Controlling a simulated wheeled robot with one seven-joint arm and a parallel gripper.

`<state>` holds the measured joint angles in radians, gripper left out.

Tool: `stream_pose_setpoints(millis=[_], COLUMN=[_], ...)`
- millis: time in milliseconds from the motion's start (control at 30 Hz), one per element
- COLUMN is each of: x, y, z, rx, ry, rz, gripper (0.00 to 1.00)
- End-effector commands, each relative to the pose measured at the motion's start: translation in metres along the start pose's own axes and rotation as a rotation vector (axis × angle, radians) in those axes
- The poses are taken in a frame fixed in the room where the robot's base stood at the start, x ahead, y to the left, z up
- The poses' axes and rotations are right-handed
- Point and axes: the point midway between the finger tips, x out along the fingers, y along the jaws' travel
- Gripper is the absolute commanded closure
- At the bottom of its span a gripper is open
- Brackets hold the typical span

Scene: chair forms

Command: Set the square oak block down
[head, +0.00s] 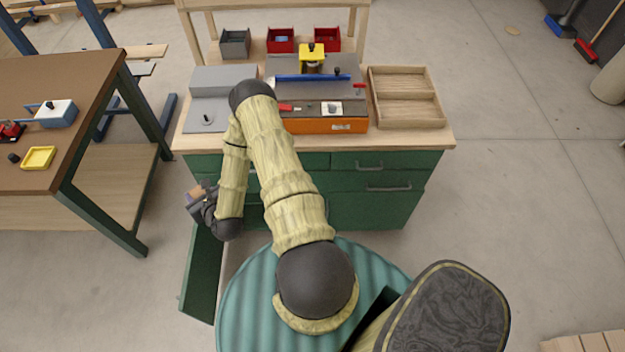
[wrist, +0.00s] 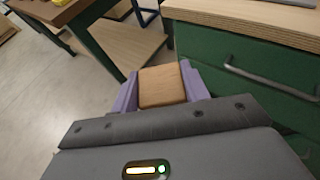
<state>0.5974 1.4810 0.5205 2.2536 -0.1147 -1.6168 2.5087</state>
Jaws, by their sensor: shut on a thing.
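The square oak block (wrist: 162,86) is a light brown wooden piece between the two purple fingers of my gripper (wrist: 160,90) in the wrist view. My gripper is shut on it, with a finger against each side. In the head view my gripper (head: 199,197) hangs low at the left front of the green workbench, and the oak block (head: 195,192) shows only as a small brown patch at its tip. The block is held in the air, beside the bench's green front. Its underside is hidden.
The green workbench (head: 384,205) has a wooden top with a grey and orange machine (head: 325,125), a wooden tray (head: 405,97) and small bins at the back. A green panel (head: 202,275) stands out from its lower left. A brown table (head: 60,85) stands left. Floor between is clear.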

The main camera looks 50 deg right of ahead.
Motion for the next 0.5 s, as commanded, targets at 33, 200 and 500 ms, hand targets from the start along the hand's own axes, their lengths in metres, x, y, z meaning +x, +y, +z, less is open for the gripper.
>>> stream_pose_setpoints(millis=[33, 200, 500], x=[0.011, 0.032, 0.067], y=[-0.004, -0.020, -0.049], z=[-0.026, -0.071, -0.143], rx=[0.004, 0.028, 0.075], ry=[0.000, -0.001, -0.002], rz=[-0.015, -0.073, -0.188], gripper=[0.77, 0.77, 0.77])
